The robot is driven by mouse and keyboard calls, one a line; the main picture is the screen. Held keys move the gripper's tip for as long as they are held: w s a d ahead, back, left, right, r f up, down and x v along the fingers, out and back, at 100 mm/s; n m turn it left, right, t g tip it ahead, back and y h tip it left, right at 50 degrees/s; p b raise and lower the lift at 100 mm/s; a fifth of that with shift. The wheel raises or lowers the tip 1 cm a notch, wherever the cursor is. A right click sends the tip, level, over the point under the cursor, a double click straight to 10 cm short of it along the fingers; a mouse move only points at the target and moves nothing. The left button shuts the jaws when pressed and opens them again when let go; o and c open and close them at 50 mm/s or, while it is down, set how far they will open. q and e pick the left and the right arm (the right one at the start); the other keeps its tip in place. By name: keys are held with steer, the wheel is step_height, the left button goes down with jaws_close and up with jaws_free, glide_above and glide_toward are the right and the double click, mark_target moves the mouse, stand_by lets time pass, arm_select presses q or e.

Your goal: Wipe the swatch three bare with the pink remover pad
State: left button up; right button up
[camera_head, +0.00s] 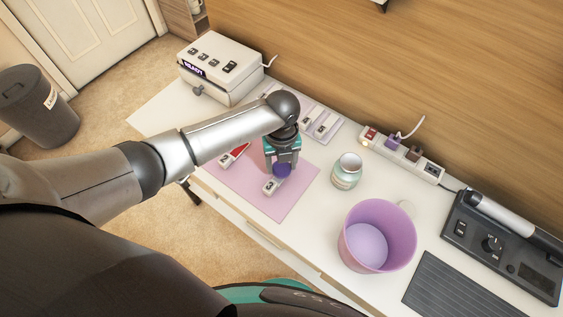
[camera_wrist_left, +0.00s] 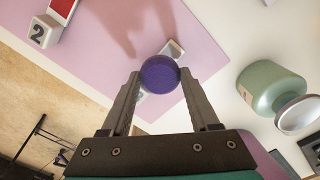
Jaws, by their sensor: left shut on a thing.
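My left gripper (camera_head: 283,170) is over the pink mat (camera_head: 290,199), fingers pointing down. It is shut on a round, dark purple pad (camera_head: 282,170), which also shows between the fingertips in the left wrist view (camera_wrist_left: 160,74). I see no pink pad in the grip. A white swatch block (camera_head: 270,187), apparently swatch three, lies on the mat right by the pad. The pad and fingers hide much of it, so its colour and any contact are unclear. Swatch two (camera_wrist_left: 45,31), with a red face, lies beside it. My right gripper is out of view.
A pink-purple bin (camera_head: 377,236) stands nearer the front. A white machine (camera_head: 220,68), a power strip (camera_head: 402,155) and a black device (camera_head: 500,245) line the back.

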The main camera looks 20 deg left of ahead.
arm_select(q)
steer(key=shift+f+b, duration=0.65)
steer(key=shift+f, duration=0.35)
stand_by(0.5)
